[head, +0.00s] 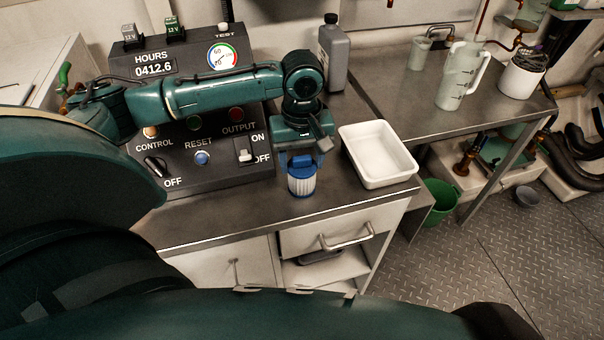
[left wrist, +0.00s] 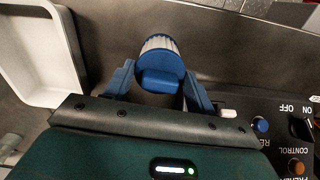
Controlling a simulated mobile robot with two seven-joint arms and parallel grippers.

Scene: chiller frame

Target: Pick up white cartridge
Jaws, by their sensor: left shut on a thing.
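The white cartridge (head: 302,184) is a ribbed white cylinder with blue ends. It is upright above or on the grey worktop in the head view, left of the white tray; I cannot tell whether its base touches the worktop. My left gripper (head: 302,162) points down over it, shut on its blue top. In the left wrist view the cartridge (left wrist: 159,57) sits between the two blue fingers of my left gripper (left wrist: 160,82), its blue cap toward the camera. My right gripper is not in view.
An empty white tray (head: 349,153) stands right of the cartridge. The control panel (head: 218,172) with knobs and buttons is at the left. A grey bottle (head: 334,58) stands behind. The worktop's front edge (head: 290,219) is close. A measuring jug (head: 461,77) stands farther right.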

